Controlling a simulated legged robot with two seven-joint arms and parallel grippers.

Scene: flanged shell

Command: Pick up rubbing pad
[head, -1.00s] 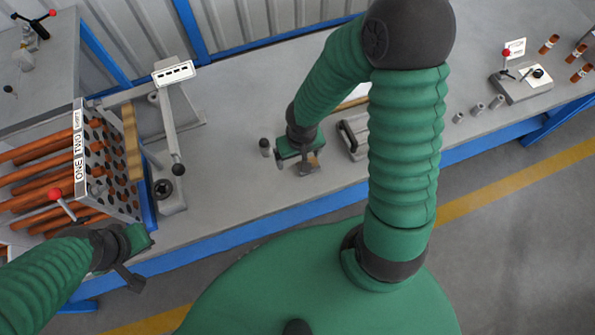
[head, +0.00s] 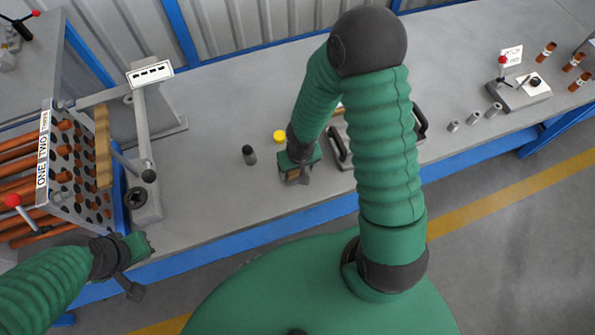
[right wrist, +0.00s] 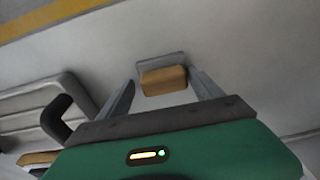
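The rubbing pad, a small tan block with a grey back, lies on the bench in the right wrist view (right wrist: 163,81). In the head view its tan part (head: 291,175) shows just below my right gripper (head: 299,170). In the right wrist view the two grey fingers of my right gripper (right wrist: 162,88) stand apart, one on each side of the pad, with the pad at or just beyond their tips. I see no clear contact. My left gripper (head: 137,268) is off the bench's front edge at lower left, with nothing visible in it.
A dark-topped cylinder (head: 249,155) and a yellow disc (head: 280,136) are left of the right gripper. A grey case with dark handles (head: 341,146) is close on its right, partly behind my arm. A rack of orange rods (head: 72,185) and a lever stand (head: 145,130) are at left.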

